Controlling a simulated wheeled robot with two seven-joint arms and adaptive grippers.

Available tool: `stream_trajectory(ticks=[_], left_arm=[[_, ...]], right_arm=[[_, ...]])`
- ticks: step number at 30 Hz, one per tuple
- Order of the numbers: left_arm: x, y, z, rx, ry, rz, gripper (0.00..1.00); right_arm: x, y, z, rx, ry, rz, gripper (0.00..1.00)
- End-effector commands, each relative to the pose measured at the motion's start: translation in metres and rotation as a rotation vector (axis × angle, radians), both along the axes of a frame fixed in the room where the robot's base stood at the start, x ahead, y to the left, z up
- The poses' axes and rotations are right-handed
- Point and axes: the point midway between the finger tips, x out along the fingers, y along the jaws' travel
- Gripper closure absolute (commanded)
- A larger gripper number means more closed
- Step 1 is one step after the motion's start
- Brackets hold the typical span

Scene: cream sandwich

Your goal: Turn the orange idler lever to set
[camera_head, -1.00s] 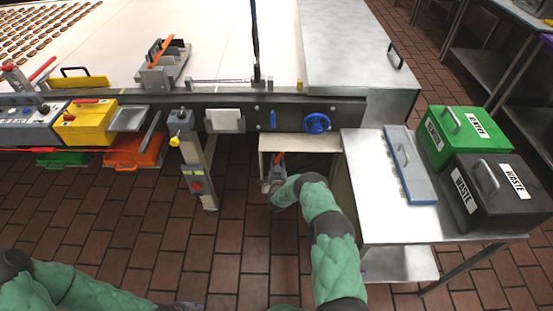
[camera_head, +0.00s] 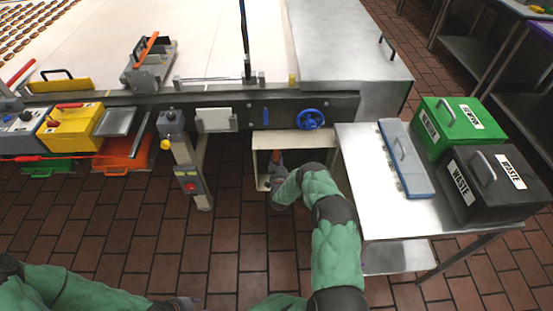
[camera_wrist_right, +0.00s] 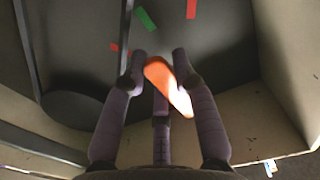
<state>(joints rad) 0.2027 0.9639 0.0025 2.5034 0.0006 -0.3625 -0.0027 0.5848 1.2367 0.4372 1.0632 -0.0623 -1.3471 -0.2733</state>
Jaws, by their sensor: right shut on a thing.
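The orange idler lever (camera_wrist_right: 168,88) shows in the right wrist view, between the fingers of my right gripper (camera_wrist_right: 160,75). The gripper is shut on it. Behind the lever is a dark surface with a green mark (camera_wrist_right: 146,19), a red mark (camera_wrist_right: 191,9) and another small red mark at the left. In the head view my right gripper (camera_head: 275,172) reaches into the open box (camera_head: 256,160) under the conveyor edge, and the lever is mostly hidden there. My left arm is at the lower left; its gripper (camera_head: 185,302) barely shows at the bottom edge.
A blue handwheel (camera_head: 310,119) sits on the conveyor side above the box. A post with a red button (camera_head: 189,187) stands to the left. A steel table (camera_head: 375,220) with a blue-grey case (camera_head: 405,160), a green bin (camera_head: 445,125) and a black waste bin (camera_head: 490,185) is close on the right.

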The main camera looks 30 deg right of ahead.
Motion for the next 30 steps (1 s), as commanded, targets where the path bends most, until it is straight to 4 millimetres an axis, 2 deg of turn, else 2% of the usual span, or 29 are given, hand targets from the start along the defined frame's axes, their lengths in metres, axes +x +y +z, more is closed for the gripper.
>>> stream_trajectory(ticks=[10, 11, 13, 14, 25, 30], left_arm=[[0.000, 0.000, 0.000, 0.000, 0.000, 0.000, 0.60], [0.000, 0.000, 0.000, 0.000, 0.000, 0.000, 0.60], [0.000, 0.000, 0.000, 0.000, 0.000, 0.000, 0.60], [0.000, 0.000, 0.000, 0.000, 0.000, 0.000, 0.60], [0.000, 0.000, 0.000, 0.000, -0.001, 0.000, 0.60], [0.000, 0.000, 0.000, 0.000, 0.000, 0.000, 0.60]], right_arm=[[0.002, 0.001, 0.002, -0.005, 0.001, 0.004, 1.00], [0.002, 0.001, 0.002, -0.005, 0.001, 0.004, 0.69], [0.002, 0.001, 0.002, -0.005, 0.001, 0.004, 0.49], [0.002, 0.001, 0.001, -0.005, 0.001, 0.003, 0.46], [-0.001, 0.001, 0.000, -0.003, 0.002, 0.001, 0.46], [-0.017, 0.011, 0.000, -0.003, 0.003, 0.001, 0.46]])
